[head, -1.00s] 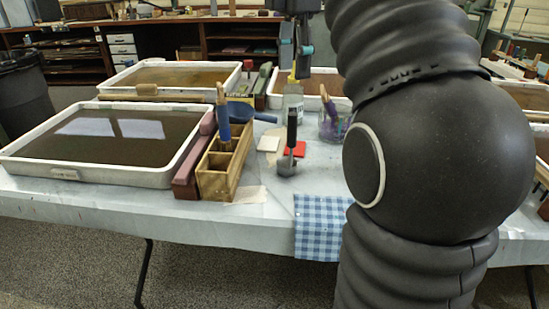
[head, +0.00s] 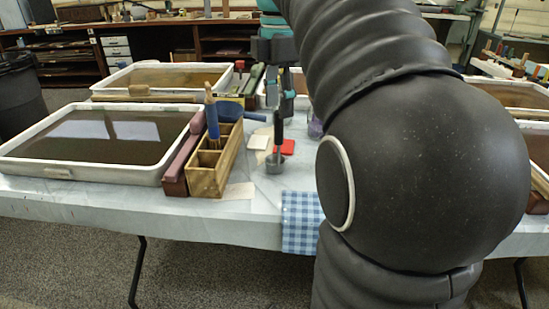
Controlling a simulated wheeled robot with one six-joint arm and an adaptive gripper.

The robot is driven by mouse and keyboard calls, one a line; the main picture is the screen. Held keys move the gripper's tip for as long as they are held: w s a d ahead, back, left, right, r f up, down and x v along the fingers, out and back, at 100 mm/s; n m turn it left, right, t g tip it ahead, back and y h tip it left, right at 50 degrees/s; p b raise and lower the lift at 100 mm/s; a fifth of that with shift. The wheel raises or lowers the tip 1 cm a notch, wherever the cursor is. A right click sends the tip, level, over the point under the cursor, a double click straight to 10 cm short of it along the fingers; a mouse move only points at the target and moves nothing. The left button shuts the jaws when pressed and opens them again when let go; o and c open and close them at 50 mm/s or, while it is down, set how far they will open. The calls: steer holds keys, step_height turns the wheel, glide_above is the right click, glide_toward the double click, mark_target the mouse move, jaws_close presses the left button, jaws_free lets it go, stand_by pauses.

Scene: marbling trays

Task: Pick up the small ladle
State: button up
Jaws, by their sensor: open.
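The small ladle (head: 277,158) has an upright black handle and a small metal cup. It stands on the white-covered table, right of the wooden holder. My gripper (head: 280,88) is open and points down just above the top of the black handle. The fingertips look close to the handle's top, but I cannot tell whether the handle is between them. Nothing is seen held.
A red tile (head: 286,146) and a white tile (head: 258,142) lie near the ladle. A checked cloth (head: 300,225) hangs at the front edge.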

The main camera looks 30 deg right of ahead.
mark_target(279, 137)
step_height(279, 137, down, 6)
steer(key=b, duration=0.3)
steer(key=shift+r+b, duration=0.25)
steer(key=shift+b, duration=0.15)
steer(key=shift+r, duration=0.1)
steer(key=shift+c, duration=0.3)
jaws_close()
